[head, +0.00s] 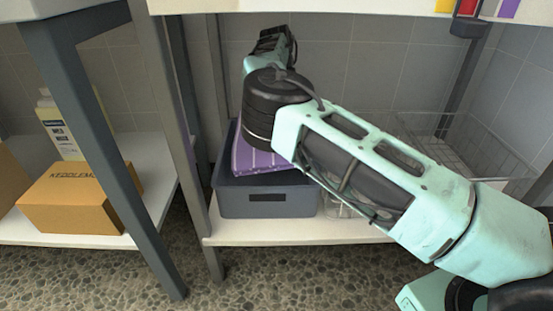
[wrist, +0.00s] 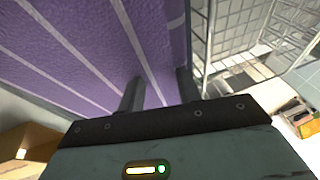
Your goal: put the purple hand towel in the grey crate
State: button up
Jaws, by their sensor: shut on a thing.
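The purple hand towel (head: 262,158), with pale stripes, shows below my dark wrist in the head view. It overlaps the opening of the grey crate (head: 268,204), which stands on a white low shelf. I cannot tell whether the towel rests in the crate or hangs just above it. In the wrist view the towel (wrist: 100,45) fills the upper left, and my gripper (wrist: 158,88) is shut on it, one finger on each side of its near part. My arm hides the fingers in the head view.
A wire basket (head: 478,150) stands at the right, and its wires also show in the wrist view (wrist: 222,45). A cardboard box (head: 72,203) and a bottle (head: 58,125) stand on the left shelf. Grey posts (head: 178,130) flank the crate's left side, and an upper board (head: 330,6) lies above.

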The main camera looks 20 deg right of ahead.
notch_tip(320, 180, down, 9)
jog(key=b, duration=0.6)
jog(key=shift+r, duration=0.1)
jog(key=shift+f+p, duration=0.3)
jog(key=o, duration=1.1)
jog(key=shift+c, duration=0.2)
